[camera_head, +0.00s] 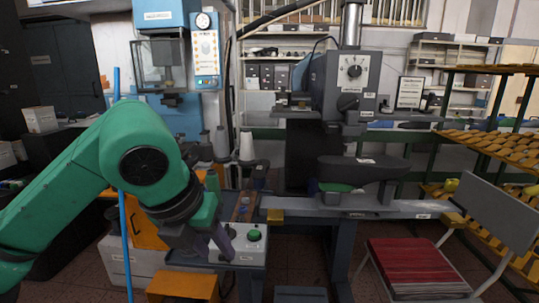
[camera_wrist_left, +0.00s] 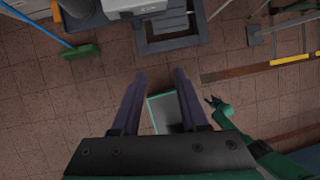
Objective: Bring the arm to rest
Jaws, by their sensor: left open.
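My left arm is green and comes in from the left in the head view. Its left gripper (camera_head: 222,243) hangs downward in front of the grey control box with a green button (camera_head: 254,235). In the left wrist view the two dark fingers of the left gripper (camera_wrist_left: 160,76) are spread apart. Nothing is held between them, and the tiled floor (camera_wrist_left: 95,95) shows below.
A workbench with a dark shoe-last form (camera_head: 362,168) stands in the middle. An orange stool (camera_head: 182,286) is below the arm.

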